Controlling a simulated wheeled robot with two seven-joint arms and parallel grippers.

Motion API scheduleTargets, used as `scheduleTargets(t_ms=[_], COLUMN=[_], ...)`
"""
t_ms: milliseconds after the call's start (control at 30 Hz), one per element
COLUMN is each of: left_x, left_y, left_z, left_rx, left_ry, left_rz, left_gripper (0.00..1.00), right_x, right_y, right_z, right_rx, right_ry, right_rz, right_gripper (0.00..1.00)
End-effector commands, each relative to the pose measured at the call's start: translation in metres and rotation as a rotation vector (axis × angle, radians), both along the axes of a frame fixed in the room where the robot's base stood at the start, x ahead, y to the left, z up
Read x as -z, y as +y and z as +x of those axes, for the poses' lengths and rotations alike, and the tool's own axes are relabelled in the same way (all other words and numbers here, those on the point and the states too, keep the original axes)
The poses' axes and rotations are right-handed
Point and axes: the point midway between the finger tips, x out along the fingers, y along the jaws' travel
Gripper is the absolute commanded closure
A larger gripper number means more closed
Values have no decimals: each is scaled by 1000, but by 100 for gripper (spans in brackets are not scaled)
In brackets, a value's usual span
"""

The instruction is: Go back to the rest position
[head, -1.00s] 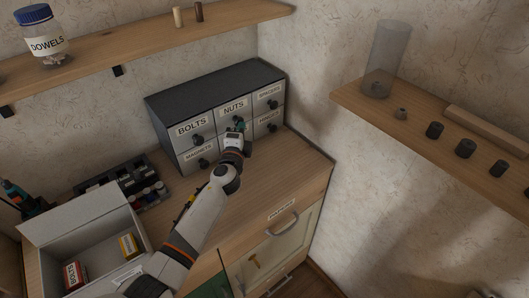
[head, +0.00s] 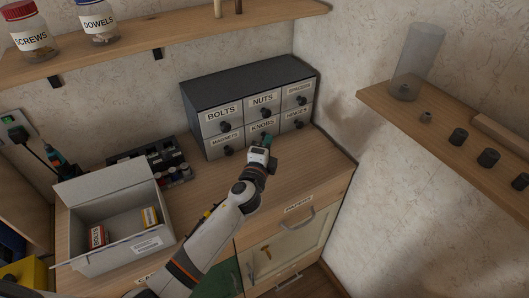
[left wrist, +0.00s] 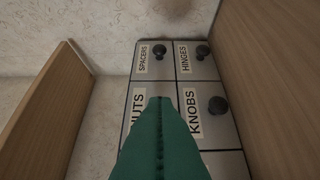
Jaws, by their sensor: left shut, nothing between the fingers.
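My left gripper (head: 267,139) is shut and empty, its green fingertips in front of the lower row of the small drawer cabinet (head: 245,87). It stands just below and right of the KNOBS label (head: 262,125) and partly covers that drawer. In the left wrist view the shut green fingers (left wrist: 160,115) point at the drawer fronts, between the NUTS label (left wrist: 136,112) and the KNOBS label. I cannot tell whether the fingertips touch the cabinet. The drawers I can see look closed. My right gripper is not in view.
An open grey box (head: 118,227) with small cartons stands on the wooden worktop (head: 318,165), left of my arm. A dark rack (head: 147,165) of small jars stands behind it. A shelf (head: 180,37) runs above, another (head: 440,128) at right. The worktop's right part is clear.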

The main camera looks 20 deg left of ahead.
Motion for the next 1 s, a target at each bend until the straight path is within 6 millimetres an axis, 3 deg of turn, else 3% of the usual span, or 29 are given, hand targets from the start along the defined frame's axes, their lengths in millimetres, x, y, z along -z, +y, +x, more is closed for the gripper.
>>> scheduleTargets(t_ms=[200, 467, 567, 667, 800, 1000], left_x=[1, 2, 11, 35, 76, 101], left_y=[0, 1, 13, 38, 65, 69], left_z=[-30, -38, -54, -91, -172, -256], left_rx=[1, -6, -63, -195, -427, -626], left_ry=[1, 7, 59, 182, 431, 683], left_rz=[-1, -13, -112, -329, -690, -960], left_gripper=[100, 100, 100, 100, 100, 100], right_x=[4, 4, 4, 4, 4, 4], right_y=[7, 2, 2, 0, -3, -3], right_z=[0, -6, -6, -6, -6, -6], right_rx=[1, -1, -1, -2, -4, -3], right_ry=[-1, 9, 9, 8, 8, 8], right_rz=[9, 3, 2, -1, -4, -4], right_gripper=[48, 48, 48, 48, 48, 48])
